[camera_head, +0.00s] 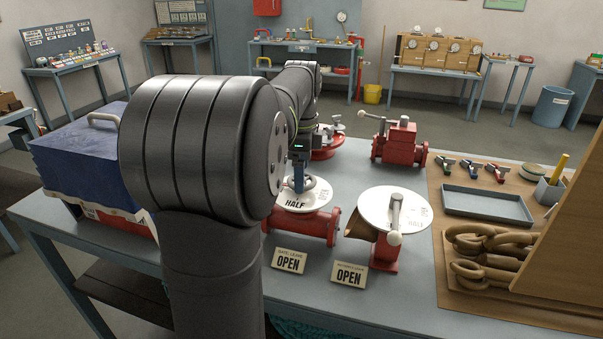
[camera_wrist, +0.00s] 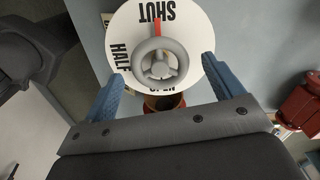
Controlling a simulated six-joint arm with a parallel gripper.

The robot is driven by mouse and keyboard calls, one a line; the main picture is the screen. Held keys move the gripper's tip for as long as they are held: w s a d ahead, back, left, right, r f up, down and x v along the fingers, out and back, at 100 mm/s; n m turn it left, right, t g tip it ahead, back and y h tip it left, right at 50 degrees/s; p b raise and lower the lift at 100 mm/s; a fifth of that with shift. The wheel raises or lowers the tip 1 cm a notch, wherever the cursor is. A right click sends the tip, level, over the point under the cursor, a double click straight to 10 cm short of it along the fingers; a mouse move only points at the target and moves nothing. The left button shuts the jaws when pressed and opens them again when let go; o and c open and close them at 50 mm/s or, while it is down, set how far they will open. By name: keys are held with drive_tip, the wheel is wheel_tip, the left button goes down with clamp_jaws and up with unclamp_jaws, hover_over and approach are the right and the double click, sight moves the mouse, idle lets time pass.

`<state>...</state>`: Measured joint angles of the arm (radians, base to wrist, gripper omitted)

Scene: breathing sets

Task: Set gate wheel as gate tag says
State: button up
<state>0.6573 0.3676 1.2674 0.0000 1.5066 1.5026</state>
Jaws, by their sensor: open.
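The gate wheel (camera_wrist: 161,64) is a small grey handwheel at the centre of a white dial (camera_wrist: 122,28). The dial reads SHUT, HALF and a third, partly hidden word. A red pointer on the wheel points at SHUT. In the head view the wheel (camera_head: 317,188) and dial (camera_head: 318,205) sit on a red valve body (camera_head: 318,226), partly behind my arm. The tag in front (camera_head: 289,261) reads OPEN in large letters; its small top line is hard to read. My gripper (camera_wrist: 162,70) is open, its blue fingers either side of the wheel, apart from it.
A second valve with a white dial (camera_head: 378,213) and lever stands to the right, its tag (camera_head: 349,274) also reading OPEN. Other red valves (camera_head: 400,143) stand behind. A tray (camera_head: 487,204) and chain (camera_head: 485,248) lie at right; a blue-covered box (camera_head: 75,160) stands at left.

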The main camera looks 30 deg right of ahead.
drive_tip(key=shift+f, duration=0.6)
drive_tip(key=c, duration=1)
